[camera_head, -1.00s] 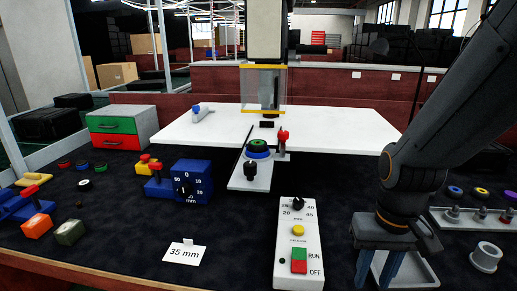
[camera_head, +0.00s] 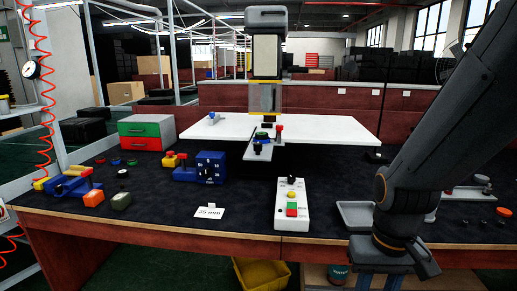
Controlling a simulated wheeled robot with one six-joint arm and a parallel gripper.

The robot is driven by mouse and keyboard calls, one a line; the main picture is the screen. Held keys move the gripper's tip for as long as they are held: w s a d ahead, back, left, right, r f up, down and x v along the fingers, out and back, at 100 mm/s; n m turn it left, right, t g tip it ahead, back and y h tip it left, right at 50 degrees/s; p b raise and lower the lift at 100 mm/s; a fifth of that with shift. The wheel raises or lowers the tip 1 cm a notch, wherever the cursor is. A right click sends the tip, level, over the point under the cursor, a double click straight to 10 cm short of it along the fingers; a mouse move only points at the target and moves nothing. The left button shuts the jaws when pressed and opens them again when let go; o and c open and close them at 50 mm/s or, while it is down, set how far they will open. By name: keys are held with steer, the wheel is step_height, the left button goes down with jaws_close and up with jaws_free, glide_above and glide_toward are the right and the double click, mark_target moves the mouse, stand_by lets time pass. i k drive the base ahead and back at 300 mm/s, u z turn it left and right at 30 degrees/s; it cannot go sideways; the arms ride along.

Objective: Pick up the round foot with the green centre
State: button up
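A round piece with a green centre (camera_head: 262,135) sits on the light fixture plate in the middle of the table, above a blue round part (camera_head: 260,144). A small dark disc with a greenish top (camera_head: 132,162) also lies at the left, too small to make out well. My gripper (camera_head: 379,281) hangs at the lower right, in front of the table's front edge and far from both. Its two blue fingers are apart with nothing seen between them; their tips are cut off by the frame.
A control box (camera_head: 292,207) with buttons stands right of centre, a blue dial block (camera_head: 211,167) left of it. A grey tray (camera_head: 354,216) lies beside my arm. A press column (camera_head: 265,60) stands over the white board (camera_head: 330,130).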

mark_target(266, 135)
steer(key=u, duration=1)
steer(key=i, duration=1.25)
steer(key=z, duration=0.7)
